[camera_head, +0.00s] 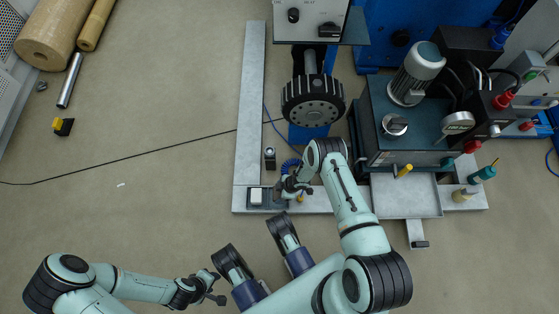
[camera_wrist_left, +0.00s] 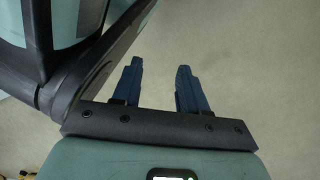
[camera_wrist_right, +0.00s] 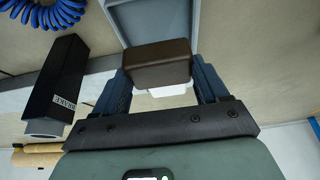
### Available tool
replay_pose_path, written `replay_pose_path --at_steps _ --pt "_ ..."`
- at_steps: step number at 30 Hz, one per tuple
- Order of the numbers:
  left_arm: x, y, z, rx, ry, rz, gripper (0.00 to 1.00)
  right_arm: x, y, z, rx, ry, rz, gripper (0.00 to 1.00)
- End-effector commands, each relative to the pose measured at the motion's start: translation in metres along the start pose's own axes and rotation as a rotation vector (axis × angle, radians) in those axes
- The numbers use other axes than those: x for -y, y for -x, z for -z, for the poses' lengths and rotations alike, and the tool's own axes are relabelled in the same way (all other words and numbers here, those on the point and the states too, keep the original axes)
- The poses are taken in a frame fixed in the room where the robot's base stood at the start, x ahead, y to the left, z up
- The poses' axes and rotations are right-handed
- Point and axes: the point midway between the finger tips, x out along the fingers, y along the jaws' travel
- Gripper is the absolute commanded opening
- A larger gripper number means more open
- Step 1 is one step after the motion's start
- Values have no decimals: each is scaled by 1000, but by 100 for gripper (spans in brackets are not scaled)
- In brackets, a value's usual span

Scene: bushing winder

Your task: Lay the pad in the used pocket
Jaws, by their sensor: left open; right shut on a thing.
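My right gripper (camera_head: 287,188) is over the front end of the grey rail, at a small dark tray (camera_head: 250,205). A pale block (camera_head: 257,196) sits in the tray's left part. In the right wrist view the right gripper (camera_wrist_right: 160,78) is shut on a brown block (camera_wrist_right: 158,62), likely the pad. A white piece (camera_wrist_right: 168,91) shows at its lower edge; I cannot tell if it is joined. A grey walled recess (camera_wrist_right: 153,22) lies just beyond the block. The used pocket's marking is not readable. My left gripper (camera_head: 210,288) is open and empty over the floor; it also shows in the left wrist view (camera_wrist_left: 160,75).
A small black labelled block (camera_wrist_right: 55,85) stands beside the right gripper, also in the head view (camera_head: 269,158). A blue coiled hose (camera_wrist_right: 45,12) is close by. The black ribbed wheel (camera_head: 313,100) and motor unit (camera_head: 415,115) stand behind.

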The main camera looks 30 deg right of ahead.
Motion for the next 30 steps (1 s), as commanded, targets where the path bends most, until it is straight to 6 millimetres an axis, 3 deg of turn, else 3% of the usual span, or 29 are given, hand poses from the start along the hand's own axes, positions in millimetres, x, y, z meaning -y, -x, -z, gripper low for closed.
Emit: replay_pose_path --at_steps 10,30 --pt "24 -19 -30 110 35 48 43 0 -37 -15 0 0 -1 44" --pt "26 -19 -33 120 37 52 43 0 -48 -20 0 2 0 44"
